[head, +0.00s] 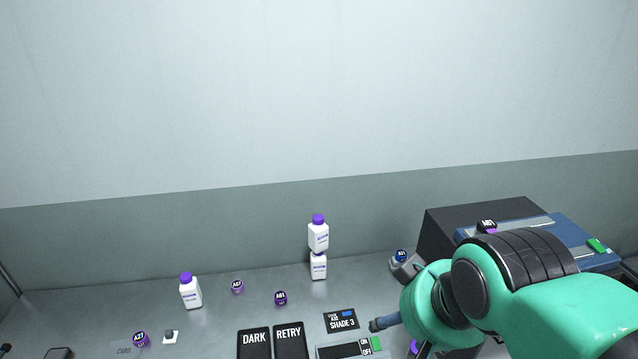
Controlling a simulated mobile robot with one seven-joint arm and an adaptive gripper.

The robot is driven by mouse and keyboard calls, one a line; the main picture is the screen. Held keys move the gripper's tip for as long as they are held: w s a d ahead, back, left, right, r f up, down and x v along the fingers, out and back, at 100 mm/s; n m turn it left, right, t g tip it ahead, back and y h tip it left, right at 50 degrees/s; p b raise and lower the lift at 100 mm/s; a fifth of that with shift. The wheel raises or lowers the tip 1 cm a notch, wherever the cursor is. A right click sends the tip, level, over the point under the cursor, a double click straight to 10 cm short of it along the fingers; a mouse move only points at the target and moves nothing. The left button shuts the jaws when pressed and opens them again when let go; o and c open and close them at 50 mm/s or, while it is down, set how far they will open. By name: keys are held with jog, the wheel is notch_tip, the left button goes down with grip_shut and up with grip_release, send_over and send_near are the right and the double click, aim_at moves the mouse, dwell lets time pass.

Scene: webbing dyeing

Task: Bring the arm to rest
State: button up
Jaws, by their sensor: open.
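My green and black arm (540,300) reaches in from the lower right over the bench. My gripper (392,296) is at the arm's left end, partly hidden by the wrist. Its fingers look apart, with nothing seen between them. It is above the bench, right of the stacked bottles and close to a blue-topped item (401,256).
Two white bottles with purple caps are stacked, the upper one (318,235) on the lower (319,266). Another bottle (190,291) stands left. Purple caps lie around. DARK (254,343) and RETRY (290,340) pads are in front. A blue-topped machine (560,234) stands right, behind my arm.

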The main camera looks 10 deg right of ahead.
jog(key=shift+f+b, duration=2.3)
jog(key=shift+f, duration=0.35)
